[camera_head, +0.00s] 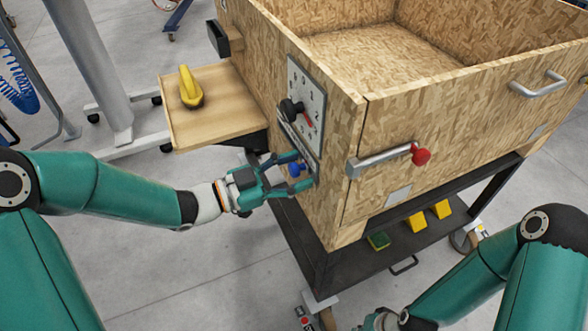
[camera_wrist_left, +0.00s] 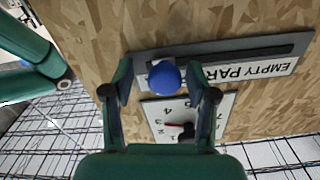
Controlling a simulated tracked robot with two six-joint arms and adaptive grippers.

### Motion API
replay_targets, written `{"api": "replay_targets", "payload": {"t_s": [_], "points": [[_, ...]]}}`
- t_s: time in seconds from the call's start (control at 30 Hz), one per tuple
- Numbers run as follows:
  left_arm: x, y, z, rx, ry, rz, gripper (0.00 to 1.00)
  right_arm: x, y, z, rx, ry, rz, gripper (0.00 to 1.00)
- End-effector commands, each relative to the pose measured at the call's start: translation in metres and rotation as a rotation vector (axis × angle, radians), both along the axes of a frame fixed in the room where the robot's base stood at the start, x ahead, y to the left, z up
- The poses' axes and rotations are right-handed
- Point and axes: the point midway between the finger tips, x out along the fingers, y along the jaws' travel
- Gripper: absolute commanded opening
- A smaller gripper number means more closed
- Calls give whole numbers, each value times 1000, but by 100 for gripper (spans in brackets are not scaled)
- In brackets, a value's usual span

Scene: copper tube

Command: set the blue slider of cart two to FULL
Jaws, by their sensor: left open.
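The wooden cart (camera_head: 330,190) carries a blue slider knob (camera_head: 296,168) low on its left face. In the left wrist view the knob (camera_wrist_left: 164,75) sits near the left end of a dark slot (camera_wrist_left: 240,52), away from the word EMPTY on the plate (camera_wrist_left: 285,70). The words beyond "PAR" are hidden behind a finger. My left gripper (camera_head: 304,170) is open, with one finger on each side of the knob; I cannot tell if either touches it. My right gripper (camera_head: 378,321) is cut off at the bottom edge, its fingers not clear.
A numbered dial (camera_head: 306,100) with a black knob and red pointer is above the slider. A wooden side shelf (camera_head: 215,125) holds a yellow object (camera_head: 189,87). A red-tipped handle (camera_head: 385,160) sticks out of the front. Sponges (camera_head: 417,221) lie on the lower shelf.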

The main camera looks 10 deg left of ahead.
Motion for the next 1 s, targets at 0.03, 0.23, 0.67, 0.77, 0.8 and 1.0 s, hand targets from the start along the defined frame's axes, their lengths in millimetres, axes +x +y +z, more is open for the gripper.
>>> {"api": "replay_targets", "payload": {"t_s": [0.03, 0.23, 0.67, 0.77, 0.8, 1.0], "points": [[0, 0, 0, 0, 0, 0, 58, 0, 0, 0, 0, 0, 0, 0], [-2, 5, 0, 0, 0, 3, 58, 0, 0, 1, 0, 0, 0, 0], [-43, 69, -1, 0, -1, 6, 58, 0, 0, 0, 0, 0, 0, 0], [-53, 82, -1, 0, 1, 4, 58, 0, 0, 0, 0, 0, 0, 0], [-56, 87, -1, 0, 1, 4, 58, 0, 0, 0, 0, 0, 0, 0], [-65, 98, -1, 0, 1, -1, 58, 0, 0, 0, 0, 0, 0, 0]]}}
